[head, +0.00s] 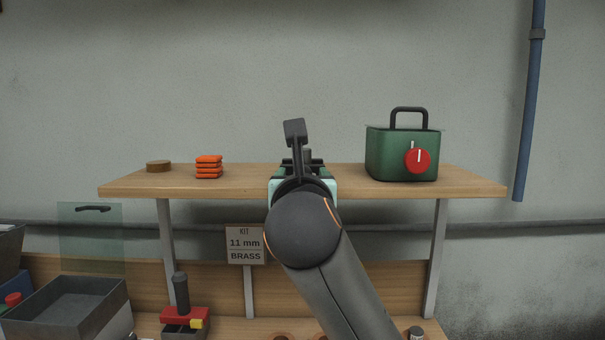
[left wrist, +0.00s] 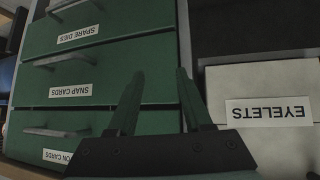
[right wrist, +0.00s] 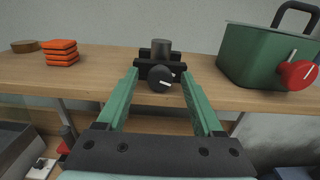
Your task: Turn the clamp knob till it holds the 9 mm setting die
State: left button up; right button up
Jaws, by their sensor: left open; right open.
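In the right wrist view a black clamp (right wrist: 141,69) stands on the wooden shelf. A grey upright cylinder (right wrist: 161,45), probably the setting die, sits between its jaws; contact cannot be judged. The round black clamp knob (right wrist: 158,80) faces me, its white mark pointing right. My right gripper (right wrist: 159,77) is open, its green fingers reaching toward the knob with one on each side, apparently not touching it. In the head view my right gripper (head: 303,172) and arm mostly hide the clamp. My left gripper (left wrist: 160,76) is open and empty before labelled drawers (left wrist: 105,80).
A green box with a red knob (head: 418,160) stands right on the shelf (head: 235,184). Orange blocks (head: 208,167) and a brown disc (head: 159,166) are left. Below are a "KIT 11 mm BRASS" sign (head: 245,245), a grey bin (head: 66,303) and a red-based tool (head: 184,317).

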jog(key=shift+c, duration=0.3)
grip_shut()
dwell(0.3)
